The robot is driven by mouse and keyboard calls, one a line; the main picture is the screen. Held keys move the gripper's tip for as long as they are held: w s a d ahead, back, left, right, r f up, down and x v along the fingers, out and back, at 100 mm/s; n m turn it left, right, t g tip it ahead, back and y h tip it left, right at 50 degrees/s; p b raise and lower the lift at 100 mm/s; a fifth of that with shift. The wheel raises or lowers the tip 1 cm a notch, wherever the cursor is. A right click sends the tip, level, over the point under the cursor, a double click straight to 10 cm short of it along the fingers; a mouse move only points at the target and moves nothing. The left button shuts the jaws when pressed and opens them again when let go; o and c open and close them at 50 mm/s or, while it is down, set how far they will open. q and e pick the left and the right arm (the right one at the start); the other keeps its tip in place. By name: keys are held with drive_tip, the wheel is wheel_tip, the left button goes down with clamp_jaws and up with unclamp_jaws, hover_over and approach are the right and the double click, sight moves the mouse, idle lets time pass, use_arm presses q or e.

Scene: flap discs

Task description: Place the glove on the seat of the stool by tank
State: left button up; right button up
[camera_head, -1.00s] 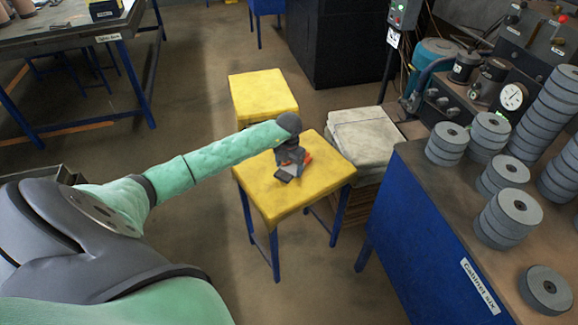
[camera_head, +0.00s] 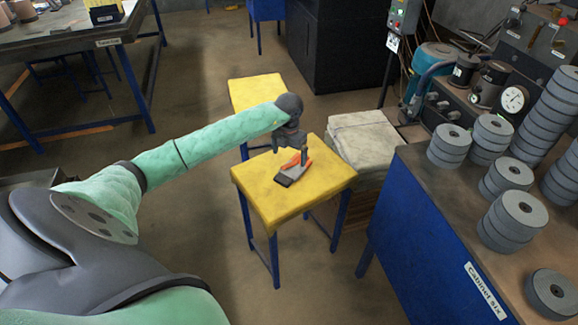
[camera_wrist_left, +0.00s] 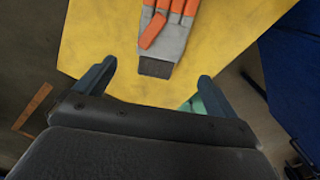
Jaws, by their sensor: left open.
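The glove (camera_head: 290,172), grey with orange fingers and a dark cuff, lies on the yellow seat of the front stool (camera_head: 262,196). In the left wrist view the glove (camera_wrist_left: 172,40) lies flat on the yellow seat (camera_wrist_left: 105,45), its dark cuff toward my gripper. My left gripper (camera_head: 291,150) is just above the glove in the head view. In the left wrist view my left gripper (camera_wrist_left: 150,82) has its two fingers wide apart with nothing between them, apart from the glove. My right gripper is not in view.
A second yellow stool (camera_head: 256,92) stands behind. A stack of pale sacks (camera_head: 362,140) is right of the front stool. The blue cabinet (camera_head: 420,235) with stacked grey discs (camera_head: 512,215) stands at the right. Floor is clear at front.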

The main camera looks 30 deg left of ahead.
use_arm(q)
wheel_tip(320, 180, up, 4)
drive_tip(key=shift+b, duration=0.3)
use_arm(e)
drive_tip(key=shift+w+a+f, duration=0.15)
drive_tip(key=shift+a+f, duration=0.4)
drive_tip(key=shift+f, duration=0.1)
